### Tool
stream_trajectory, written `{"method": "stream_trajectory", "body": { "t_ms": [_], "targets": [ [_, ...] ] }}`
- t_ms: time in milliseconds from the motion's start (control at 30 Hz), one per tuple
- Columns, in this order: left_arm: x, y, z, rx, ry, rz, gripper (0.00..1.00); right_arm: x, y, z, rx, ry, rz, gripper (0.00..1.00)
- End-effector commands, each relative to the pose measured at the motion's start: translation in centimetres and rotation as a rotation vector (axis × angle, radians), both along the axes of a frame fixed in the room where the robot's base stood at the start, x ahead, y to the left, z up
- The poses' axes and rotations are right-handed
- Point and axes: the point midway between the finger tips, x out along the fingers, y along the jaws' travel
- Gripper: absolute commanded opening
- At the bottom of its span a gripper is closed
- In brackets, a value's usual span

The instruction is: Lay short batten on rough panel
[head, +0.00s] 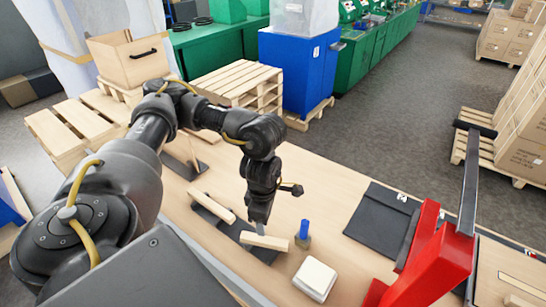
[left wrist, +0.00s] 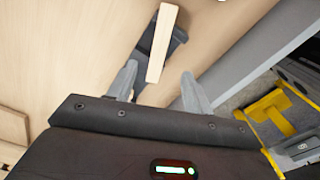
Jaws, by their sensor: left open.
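A pale wooden batten (head: 264,241) lies across a dark panel (head: 263,254) on the bench. Another pale batten (head: 213,207) lies up and left of it, also over a dark surface. I cannot tell which batten is the short one, or which panel is the rough one. My left gripper (head: 262,229) points down, open, close above the nearer batten. In the left wrist view the open fingers (left wrist: 158,88) stand apart, with a batten (left wrist: 162,45) ahead of the gap between them; contact cannot be told. My right gripper is not in view.
A blue-topped piece (head: 303,230) and a white block (head: 315,278) stand just right of the nearer batten. A dark flat mat (head: 383,220) lies further right, beside a red tool (head: 435,265) with a raised bar. Bare bench (head: 325,190) lies behind.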

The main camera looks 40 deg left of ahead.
Motion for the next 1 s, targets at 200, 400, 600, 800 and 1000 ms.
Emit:
{"method": "stream_trajectory", "body": {
  "t_ms": [200,400,600,800,1000],
  "targets": [
    [1.3,-0.1,-3.5,0.001,0.020,0.004,0.51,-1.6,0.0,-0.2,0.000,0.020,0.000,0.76],
    [1.8,-0.2,-5.6,0.000,0.022,0.001,0.51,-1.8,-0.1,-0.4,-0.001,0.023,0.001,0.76],
    [1.8,-0.1,-5.9,0.001,0.020,-0.001,0.51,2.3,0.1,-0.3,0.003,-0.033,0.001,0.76],
    [1.5,0.0,-7.5,0.001,0.025,0.002,0.51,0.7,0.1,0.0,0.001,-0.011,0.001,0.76],
    [1.5,0.1,-10.0,0.003,0.023,0.002,0.51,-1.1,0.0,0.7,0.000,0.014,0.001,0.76]
  ]
}}
